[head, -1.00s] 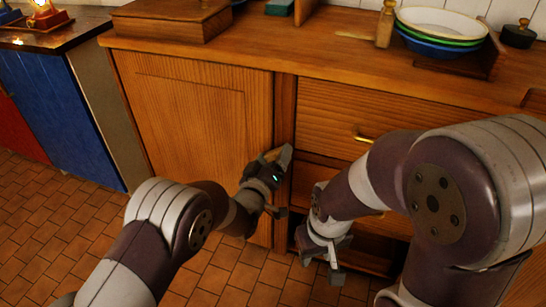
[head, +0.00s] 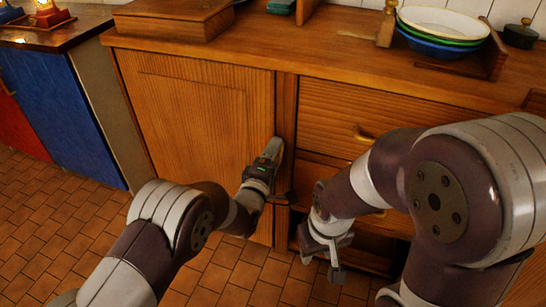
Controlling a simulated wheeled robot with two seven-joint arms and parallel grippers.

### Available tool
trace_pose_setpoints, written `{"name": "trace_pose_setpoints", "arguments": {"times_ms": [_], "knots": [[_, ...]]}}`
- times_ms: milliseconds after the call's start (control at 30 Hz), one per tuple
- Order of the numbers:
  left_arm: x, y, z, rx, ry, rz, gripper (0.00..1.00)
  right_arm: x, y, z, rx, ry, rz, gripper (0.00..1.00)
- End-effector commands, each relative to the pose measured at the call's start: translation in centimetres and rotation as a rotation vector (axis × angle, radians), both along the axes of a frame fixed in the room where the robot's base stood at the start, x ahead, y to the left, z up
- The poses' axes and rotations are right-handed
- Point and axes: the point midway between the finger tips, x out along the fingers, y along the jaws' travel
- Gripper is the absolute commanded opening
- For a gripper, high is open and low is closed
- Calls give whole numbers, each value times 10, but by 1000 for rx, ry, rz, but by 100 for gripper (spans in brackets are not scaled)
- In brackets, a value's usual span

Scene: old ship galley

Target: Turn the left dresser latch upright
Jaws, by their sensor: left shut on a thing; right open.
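The wooden dresser (head: 400,80) fills the middle of the head view, with a panelled door (head: 200,120) on its left side. My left gripper (head: 277,150) is at the right edge of this door, by the upright post (head: 286,100). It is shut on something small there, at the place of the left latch. The gripper covers the latch, so its angle does not show. My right gripper (head: 332,265) is open and empty, pointing down in front of the lower right part of the dresser.
Drawers with brass handles (head: 363,134) are right of the post, above a dark open space (head: 370,240). A wooden box (head: 175,18), a stack of bowls (head: 442,32) and a dark lidded pot (head: 519,34) stand on top. A blue cabinet (head: 75,120) is at the left. The tiled floor is clear.

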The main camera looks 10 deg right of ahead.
Motion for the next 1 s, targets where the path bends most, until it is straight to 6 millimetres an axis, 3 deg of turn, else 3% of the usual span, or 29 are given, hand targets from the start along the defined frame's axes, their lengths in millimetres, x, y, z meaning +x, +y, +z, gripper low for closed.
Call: {"name": "trace_pose_setpoints", "arguments": {"times_ms": [767, 800, 833, 867, 1000], "knots": [[-1, 0, -3, -83, 62, 0, 50, 0, 0, 0, 0, 0, 0, 43], [-1, 0, -3, -83, 62, 0, 84, 0, 0, 0, 0, 0, 0, 43], [-1, 0, -3, -83, 62, 0, 94, 0, 0, 0, 0, 0, 0, 43], [-1, 0, -3, -83, 62, 0, 100, 0, 0, 0, 0, 0, 0, 43], [0, 0, -2, -83, 60, 0, 100, 0, 0, 0, 0, 0, 0, 43]]}}
